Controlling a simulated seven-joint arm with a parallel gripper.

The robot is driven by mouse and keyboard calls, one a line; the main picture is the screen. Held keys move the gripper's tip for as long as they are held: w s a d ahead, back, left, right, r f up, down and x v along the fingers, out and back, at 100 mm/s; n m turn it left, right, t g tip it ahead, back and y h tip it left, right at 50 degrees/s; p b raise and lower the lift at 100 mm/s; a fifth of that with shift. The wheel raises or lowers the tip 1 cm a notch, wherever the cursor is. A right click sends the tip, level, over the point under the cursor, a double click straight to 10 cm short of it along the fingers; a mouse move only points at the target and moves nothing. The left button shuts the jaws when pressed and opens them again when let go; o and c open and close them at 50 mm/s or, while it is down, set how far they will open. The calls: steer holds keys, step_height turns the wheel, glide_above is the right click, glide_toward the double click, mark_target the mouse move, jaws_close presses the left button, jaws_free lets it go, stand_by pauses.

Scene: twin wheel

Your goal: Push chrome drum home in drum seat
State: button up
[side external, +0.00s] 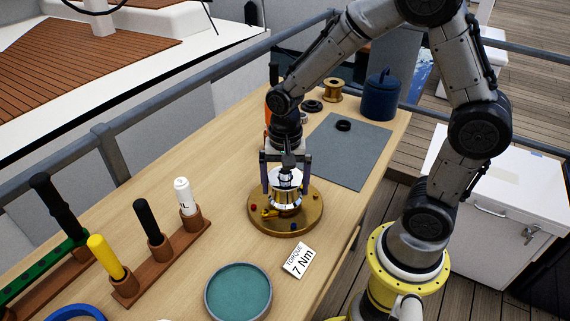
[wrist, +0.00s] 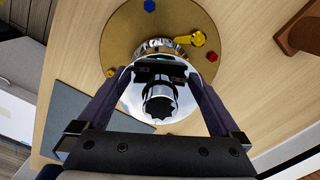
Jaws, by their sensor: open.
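The drum also shows in the side view (side external: 287,181), below my gripper. My gripper (side external: 284,186) points down with one finger on each side of the drum. In the wrist view the fingers (wrist: 157,98) are spread, with the drum between them. I cannot tell whether they touch it or how deep it sits.
A yellow pawl (wrist: 184,40) and small coloured studs are on the base. A torque card (side external: 299,260) and teal round tray (side external: 238,292) lie in front. Tool holders (side external: 163,262) stand at left. A grey mat (side external: 350,152) with a black ring and a blue pot (side external: 381,97) are behind.

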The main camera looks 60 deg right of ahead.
step_height(320, 180, up, 13)
steer(key=shift+r, duration=0.15)
stand_by(0.4)
steer(key=s+r+n+t, duration=0.35)
steer(key=s+r, duration=0.25)
steer(key=s, duration=0.2)
steer(key=s+f+n+t, duration=0.2)
steer(key=s+n, duration=0.3)
steer(key=n, duration=0.3)
steer(key=shift+s+f, duration=0.35)
steer(key=shift+f, duration=0.2)
steer(key=shift+n, duration=0.25)
